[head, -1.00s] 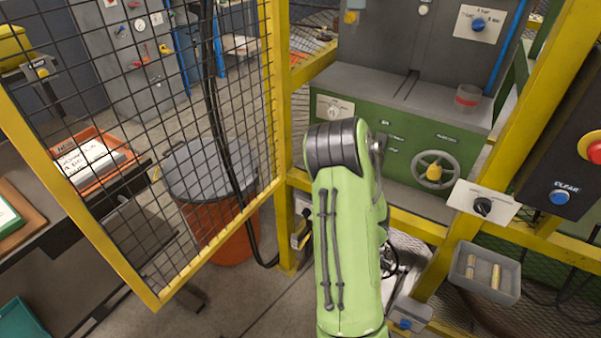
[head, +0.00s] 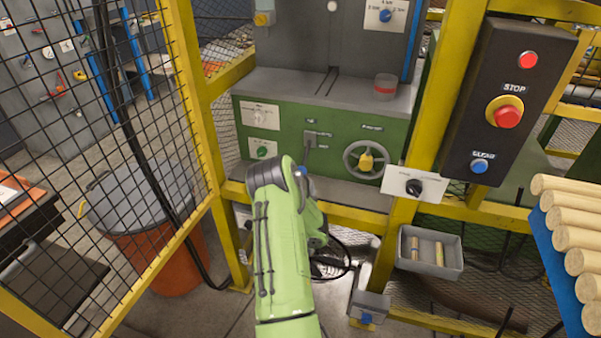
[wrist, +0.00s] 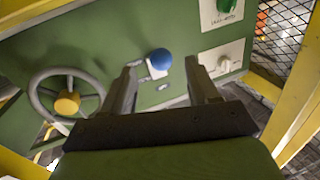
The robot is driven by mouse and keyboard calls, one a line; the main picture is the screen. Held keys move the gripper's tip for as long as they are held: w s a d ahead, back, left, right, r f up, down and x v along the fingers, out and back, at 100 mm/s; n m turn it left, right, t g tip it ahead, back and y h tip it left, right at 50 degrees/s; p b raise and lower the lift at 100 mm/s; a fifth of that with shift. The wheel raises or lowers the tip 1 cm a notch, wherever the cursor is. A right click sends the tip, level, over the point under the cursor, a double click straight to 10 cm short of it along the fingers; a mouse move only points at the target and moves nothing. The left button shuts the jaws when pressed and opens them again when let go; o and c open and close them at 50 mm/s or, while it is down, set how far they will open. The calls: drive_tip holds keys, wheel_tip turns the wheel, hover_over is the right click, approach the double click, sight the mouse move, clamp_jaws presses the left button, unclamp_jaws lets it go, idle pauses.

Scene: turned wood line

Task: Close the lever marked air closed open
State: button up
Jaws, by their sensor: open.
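A lever with a blue ball knob (wrist: 159,60) is on the green machine front in the wrist view. Small labels sit beside it, too small to read, so I cannot confirm the air marking. In the head view the lever (head: 309,141) hangs downward, its lower end partly behind my arm. My gripper (wrist: 162,72) is open and empty. In the wrist view the knob appears between its two fingertips, just beyond them; I see no contact. In the head view my arm hides the fingers.
A yellow-hubbed handwheel (head: 366,161) and a black rotary switch (head: 414,187) are right of the lever. A green knob (head: 263,152) is left. Yellow frame posts (head: 444,110) and the mesh guard (head: 150,150) border the opening. A grey tray (head: 431,252) hangs at lower right.

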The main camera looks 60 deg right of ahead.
sight(305, 159)
drive_tip(key=shift+w+d+r, duration=0.1)
drive_tip(key=shift+d+r, duration=0.3)
drive_tip(key=shift+d, duration=0.25)
drive_tip(key=shift+w+d+f+p, duration=0.1)
drive_tip(key=shift+w+d+p, duration=0.2)
drive_tip(key=shift+p, duration=0.2)
drive_tip(key=shift+p+x, duration=1.05)
drive_tip(key=shift+x, duration=1.25)
clamp_jaws()
